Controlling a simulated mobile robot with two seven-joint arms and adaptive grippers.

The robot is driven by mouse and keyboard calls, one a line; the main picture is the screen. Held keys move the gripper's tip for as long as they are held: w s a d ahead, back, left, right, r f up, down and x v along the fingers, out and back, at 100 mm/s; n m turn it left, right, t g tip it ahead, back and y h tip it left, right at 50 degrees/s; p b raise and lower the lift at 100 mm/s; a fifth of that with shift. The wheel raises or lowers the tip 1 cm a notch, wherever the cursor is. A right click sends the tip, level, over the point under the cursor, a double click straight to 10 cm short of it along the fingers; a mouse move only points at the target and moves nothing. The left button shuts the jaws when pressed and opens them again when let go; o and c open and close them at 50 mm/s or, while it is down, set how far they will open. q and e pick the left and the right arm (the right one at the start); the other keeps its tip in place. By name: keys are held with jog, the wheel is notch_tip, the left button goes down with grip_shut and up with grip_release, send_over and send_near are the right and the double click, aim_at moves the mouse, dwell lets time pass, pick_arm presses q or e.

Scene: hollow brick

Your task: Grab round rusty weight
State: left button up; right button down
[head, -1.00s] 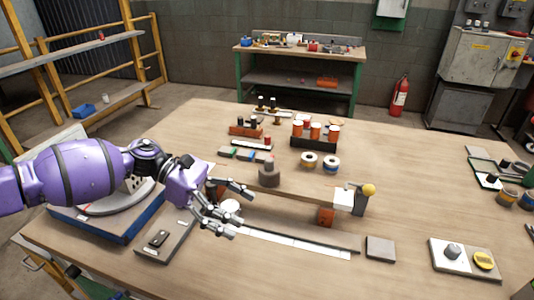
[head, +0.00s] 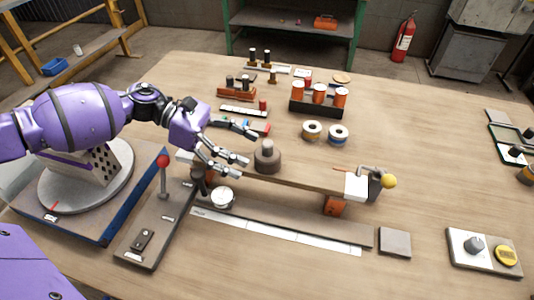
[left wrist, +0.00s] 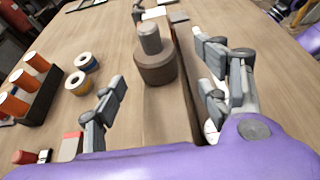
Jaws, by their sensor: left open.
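The round rusty weight (head: 267,158) is a brown, stepped cylinder with a narrower grey knob on top. It stands upright on the wooden beam (head: 310,180). In the left wrist view the weight (left wrist: 156,62) is ahead, between the spread fingers. My left gripper (head: 250,147) is open and empty, just left of the weight in the head view, with its fingertips close to it. In the left wrist view my left gripper (left wrist: 165,95) shows fingers on both sides, apart from the weight.
A red-knobbed lever (head: 163,162) stands at the left, and a clamp with a yellow ball (head: 389,181) at the beam's right end. A white ruler strip (head: 280,233) lies in front.

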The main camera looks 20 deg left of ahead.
aim_at(262, 155)
pick_arm(q)
jog(key=x, duration=0.2)
jog(key=p+x, duration=0.1)
jog(key=x, duration=0.2)
jog(key=shift+w, duration=0.25)
jog(key=shift+r, duration=0.1)
grip_shut()
jog(key=shift+w+r, duration=0.1)
jog(key=shift+r, duration=0.05)
